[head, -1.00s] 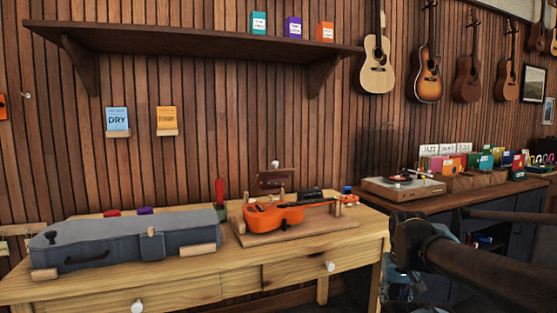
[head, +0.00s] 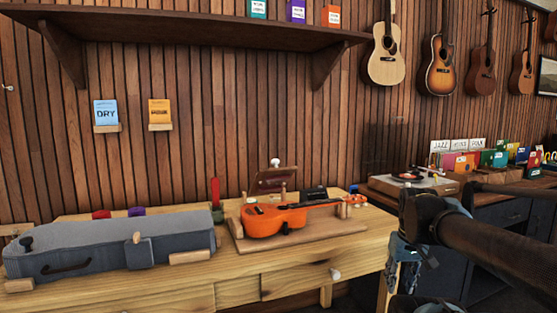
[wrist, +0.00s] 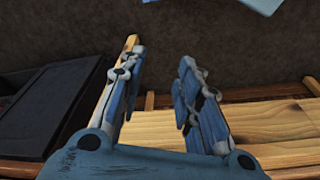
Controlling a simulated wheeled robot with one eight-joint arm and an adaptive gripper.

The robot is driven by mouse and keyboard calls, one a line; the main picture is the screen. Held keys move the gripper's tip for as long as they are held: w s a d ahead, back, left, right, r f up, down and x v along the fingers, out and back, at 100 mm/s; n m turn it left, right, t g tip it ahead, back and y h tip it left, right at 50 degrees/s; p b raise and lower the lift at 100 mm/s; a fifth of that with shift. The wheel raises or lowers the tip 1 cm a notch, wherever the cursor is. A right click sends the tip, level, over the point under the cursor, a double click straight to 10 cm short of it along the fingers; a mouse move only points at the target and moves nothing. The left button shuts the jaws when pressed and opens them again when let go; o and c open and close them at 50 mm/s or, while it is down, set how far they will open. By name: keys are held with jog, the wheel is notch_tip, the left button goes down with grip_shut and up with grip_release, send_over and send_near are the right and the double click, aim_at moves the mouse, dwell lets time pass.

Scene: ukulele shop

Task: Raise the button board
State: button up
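A small dark reddish-brown board (head: 272,181) with a white knob (head: 275,162) on top stands tilted behind the orange ukulele, which sits on a wooden base on the workbench. It looks like the button board, but no buttons can be made out on it. The orange ukulele (head: 268,222) covers the area in front of it. My gripper (head: 407,262) is at the right, beyond the bench's right end, well apart from the board. In the wrist view my gripper (wrist: 158,58) has its two blue fingers spread, with nothing between them.
A grey instrument case (head: 110,248) fills the bench's left side. A dark wall shelf (head: 190,22) hangs above. A record player (head: 413,182) stands on the right counter. The bench's front strip (head: 260,268) is clear.

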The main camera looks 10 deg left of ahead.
jog(key=w+a+r+n+g+y, duration=0.1)
jog(key=w+a+r+n, duration=0.55)
jog(key=r, duration=0.55)
jog(key=w+a+r+n+g+y, duration=0.1)
jog(key=w+a+r+n, duration=0.6)
jog(key=r, duration=0.5)
jog(key=w+a+r+n+g+y, duration=0.1)
jog(key=w+a+r+n, duration=0.55)
jog(key=r, duration=0.65)
jog(key=w+a+r+n+g, duration=0.1)
jog(key=w+a+r+n, duration=0.25)
jog(key=a, duration=0.35)
jog(key=w+a+r+n+g, duration=0.1)
jog(key=w+a+r+n, duration=0.2)
jog(key=a, duration=0.4)
jog(key=x, duration=1)
jog(key=s+x, duration=0.1)
jog(key=x, duration=0.5)
jog(key=shift+a+r, duration=0.15)
jog(key=shift+r, duration=0.05)
grip_shut()
